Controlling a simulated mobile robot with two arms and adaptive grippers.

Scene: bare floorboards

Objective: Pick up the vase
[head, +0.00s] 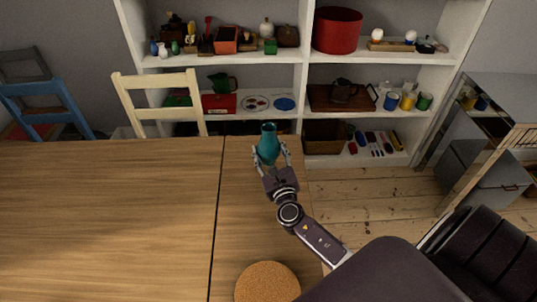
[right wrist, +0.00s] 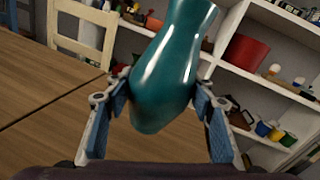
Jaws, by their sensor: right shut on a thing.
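The vase (head: 268,146) is glossy teal with a narrow neck and a flared mouth. In the head view it is at the far right end of the wooden table. My right gripper (head: 271,158) is shut on it, with a finger on each side of its body. In the right wrist view the vase (right wrist: 165,80) fills the middle, tilted in that picture, between the blue-padded fingers of the gripper (right wrist: 160,100). Its base shows in front of the table top, and it appears to be held off the table. My left gripper is not in view.
The wooden table (head: 110,210) is mostly bare, with a round cork mat (head: 267,283) near its front. A cream chair (head: 165,105) and a blue chair (head: 45,105) stand behind it. A white shelf (head: 305,80) full of items stands at the back.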

